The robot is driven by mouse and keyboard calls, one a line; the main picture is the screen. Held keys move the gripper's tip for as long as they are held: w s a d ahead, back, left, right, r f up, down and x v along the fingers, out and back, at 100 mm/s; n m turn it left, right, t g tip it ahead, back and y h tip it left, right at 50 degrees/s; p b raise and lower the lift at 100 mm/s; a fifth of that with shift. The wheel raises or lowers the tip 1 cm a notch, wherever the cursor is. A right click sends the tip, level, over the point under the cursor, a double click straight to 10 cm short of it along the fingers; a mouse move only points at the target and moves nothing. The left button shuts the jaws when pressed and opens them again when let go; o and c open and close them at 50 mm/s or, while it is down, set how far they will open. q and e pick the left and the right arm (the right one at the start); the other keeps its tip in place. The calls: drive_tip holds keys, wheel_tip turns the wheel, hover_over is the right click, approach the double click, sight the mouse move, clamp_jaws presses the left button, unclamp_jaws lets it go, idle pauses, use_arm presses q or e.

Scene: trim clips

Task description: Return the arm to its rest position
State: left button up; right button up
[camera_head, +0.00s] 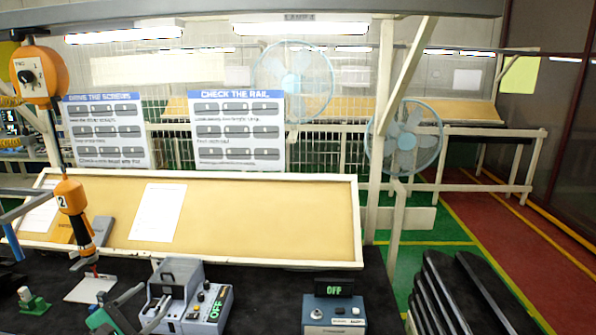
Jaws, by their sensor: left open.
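My left gripper (138,308) is at the bottom left edge of the picture, only partly in view. Its two grey fingers are apart, and I see nothing between them. My right gripper is not in view.
An orange screwdriver (72,197) hangs at left above a white plate (90,288). A blue-grey box (333,314) with an OFF display stands at front centre. Black curved parts (455,295) stand at right. A tan board (270,220) leans behind the bench.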

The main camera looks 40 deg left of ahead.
use_arm(q)
drive_tip(key=s+d+f+m+g+h, duration=0.15)
drive_tip(key=d+f+m+g, duration=0.25)
drive_tip(key=d+f+m, duration=0.5)
drive_tip(key=s+d+f+m+g+h, duration=0.15)
drive_tip(key=d+f+m+g, duration=0.35)
drive_tip(key=d+m, duration=0.9)
drive_tip(key=d+f+m+g+h, duration=0.2)
drive_tip(key=d+f+m+g, duration=0.35)
drive_tip(key=d, duration=0.85)
wheel_tip(320, 180, down, 38)
drive_tip(key=s+m+b, duration=0.1)
drive_tip(key=m+b, duration=0.2)
drive_tip(key=b, duration=0.3)
drive_tip(key=s+a+f+b, duration=0.2)
drive_tip(key=s+f, duration=0.7)
drive_tip(key=f, duration=0.3)
drive_tip(key=s+a+f+g+b, duration=0.1)
drive_tip(key=s+f+b, duration=0.1)
drive_tip(key=s+f, duration=0.8)
wheel_tip(320, 180, down, 2)
drive_tip(key=shift+s+a+f+y+b, duration=0.15)
drive_tip(key=shift+a+f+y+b, duration=0.05)
drive_tip(key=shift+a+y+b, duration=0.2)
